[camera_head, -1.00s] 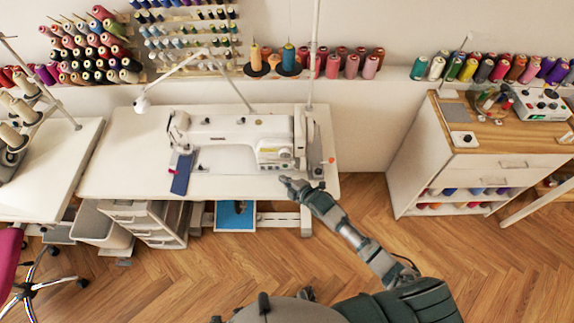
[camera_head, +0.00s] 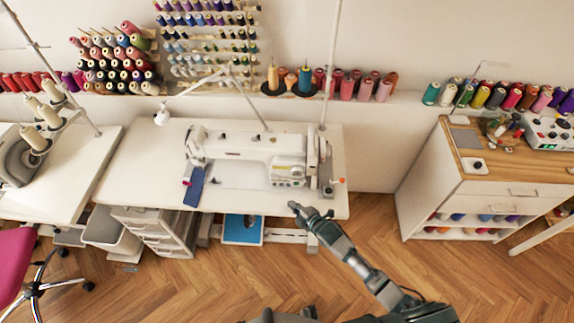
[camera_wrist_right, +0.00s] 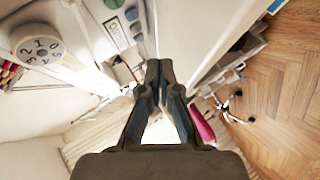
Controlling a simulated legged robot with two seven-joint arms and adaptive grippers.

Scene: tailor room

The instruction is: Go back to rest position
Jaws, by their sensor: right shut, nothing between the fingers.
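My right gripper (camera_head: 294,207) is in front of the sewing table's front edge, towards its right end, in the head view. In the right wrist view my right gripper (camera_wrist_right: 158,66) has its fingertips together with nothing between them. The white sewing machine (camera_head: 240,158) stands on the white sewing table (camera_head: 120,185), behind my right gripper. Part of the machine, with a numbered dial (camera_wrist_right: 40,48), shows close by in the right wrist view. My left gripper is not in view.
A blue cloth strip (camera_head: 194,187) lies at the machine's left. Drawers (camera_head: 155,232) and a bin (camera_head: 105,228) stand under the table. A cabinet (camera_head: 430,200) stands at the right. Open wooden floor (camera_head: 320,270) lies between. A pink chair (camera_head: 15,262) is at the left.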

